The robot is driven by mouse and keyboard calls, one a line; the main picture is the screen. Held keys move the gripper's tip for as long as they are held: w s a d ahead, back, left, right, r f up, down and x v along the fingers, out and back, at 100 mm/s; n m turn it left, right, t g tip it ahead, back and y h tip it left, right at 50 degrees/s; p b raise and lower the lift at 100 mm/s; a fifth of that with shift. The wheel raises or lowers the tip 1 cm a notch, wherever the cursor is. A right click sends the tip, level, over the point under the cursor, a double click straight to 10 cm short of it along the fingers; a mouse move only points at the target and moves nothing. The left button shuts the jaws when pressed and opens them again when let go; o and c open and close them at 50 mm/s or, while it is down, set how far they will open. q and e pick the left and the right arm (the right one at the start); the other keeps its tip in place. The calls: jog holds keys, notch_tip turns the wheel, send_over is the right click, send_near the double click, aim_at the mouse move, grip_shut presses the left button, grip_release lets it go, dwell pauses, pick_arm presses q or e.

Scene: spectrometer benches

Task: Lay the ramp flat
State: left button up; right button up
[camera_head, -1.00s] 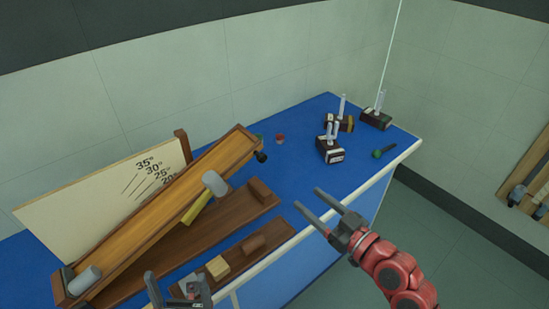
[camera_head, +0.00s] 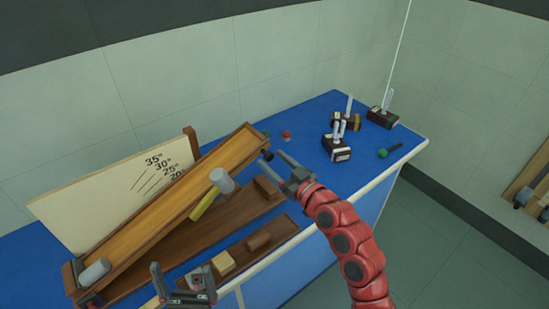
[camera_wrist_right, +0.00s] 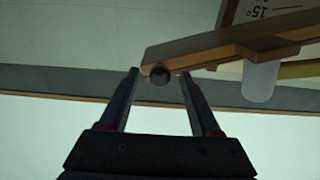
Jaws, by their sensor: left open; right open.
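The wooden ramp (camera_head: 178,198) is tilted, its low end at the lower left and its raised end at the upper right. A dark knob (camera_head: 268,156) sits at the raised end. My right gripper (camera_head: 272,157) is open near this end. In the right wrist view the ramp's end (camera_wrist_right: 210,48) and the knob (camera_wrist_right: 160,75) appear between and beyond the open fingers; I cannot tell if they touch. A yellow prop (camera_head: 205,205) stands under the ramp on a wooden base (camera_head: 235,215). My left gripper (camera_head: 183,272) is open near the front edge, below the ramp's low end.
An angle board (camera_head: 110,200) stands behind the ramp. Grey cylinders (camera_head: 222,180) and (camera_head: 95,272) are at the ramp. A tray (camera_head: 275,240) holds small blocks in front.

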jog(key=shift+a, duration=0.1)
grip_shut()
dwell(0.3)
dwell(1.1)
